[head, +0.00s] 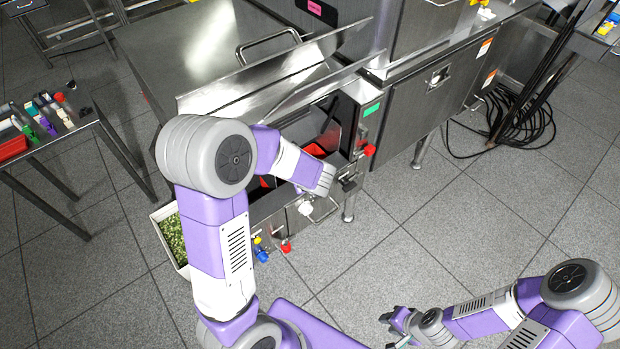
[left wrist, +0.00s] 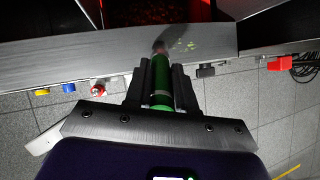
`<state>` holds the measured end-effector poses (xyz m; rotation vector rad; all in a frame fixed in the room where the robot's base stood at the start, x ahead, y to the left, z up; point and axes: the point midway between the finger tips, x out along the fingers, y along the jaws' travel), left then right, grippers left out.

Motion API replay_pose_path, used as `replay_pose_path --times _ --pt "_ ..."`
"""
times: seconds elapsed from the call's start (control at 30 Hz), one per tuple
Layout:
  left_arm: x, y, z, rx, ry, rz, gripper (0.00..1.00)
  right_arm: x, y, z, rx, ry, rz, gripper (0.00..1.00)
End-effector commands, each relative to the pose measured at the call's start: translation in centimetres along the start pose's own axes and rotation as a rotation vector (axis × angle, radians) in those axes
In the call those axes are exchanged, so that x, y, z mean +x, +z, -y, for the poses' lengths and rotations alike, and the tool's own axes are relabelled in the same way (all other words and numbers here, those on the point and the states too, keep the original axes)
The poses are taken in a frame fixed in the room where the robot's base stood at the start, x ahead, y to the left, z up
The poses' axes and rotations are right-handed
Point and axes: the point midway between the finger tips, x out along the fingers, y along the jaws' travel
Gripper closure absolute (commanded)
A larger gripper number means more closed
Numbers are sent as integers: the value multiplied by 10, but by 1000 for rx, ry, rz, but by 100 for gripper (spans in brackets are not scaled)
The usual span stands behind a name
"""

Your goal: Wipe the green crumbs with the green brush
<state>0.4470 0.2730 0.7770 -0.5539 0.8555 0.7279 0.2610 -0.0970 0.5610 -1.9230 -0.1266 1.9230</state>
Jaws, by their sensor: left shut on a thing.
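My left gripper (left wrist: 162,88) is shut on the green brush (left wrist: 161,82), with the handle upright between the fingers in the left wrist view. The brush's tip touches or hovers just over a grey metal ledge (left wrist: 100,52); I cannot tell which. Small green crumbs (left wrist: 190,45) lie on the ledge just right of the tip. In the head view my left arm reaches into the steel machine, and the brush, crumbs and left fingers are hidden there. My right gripper (head: 390,331) is low in the head view, its fingers apart and empty, over the floor.
A raised metal lid (head: 290,65) stands above the machine opening. Red, blue and yellow knobs (head: 262,255) stick out along its front. A white bin with green bits (head: 162,212) is at the left. A tool table (head: 70,145) stands farther left.

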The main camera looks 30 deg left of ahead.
Motion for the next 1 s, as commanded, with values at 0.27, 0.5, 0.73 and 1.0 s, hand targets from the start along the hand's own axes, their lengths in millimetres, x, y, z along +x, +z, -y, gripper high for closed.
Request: replay_pose_path --times 0.27,0.5,0.73,1.0 --pt "-20 14 4 -1 -1 1 100 -20 1 8 0 0 0 67" --pt "-40 27 8 -1 -1 1 100 -40 2 15 0 0 0 67" --pt "-51 34 10 0 -1 1 100 -50 2 19 0 0 0 67" --pt "-50 33 9 0 -1 0 100 -49 2 18 0 0 0 67"
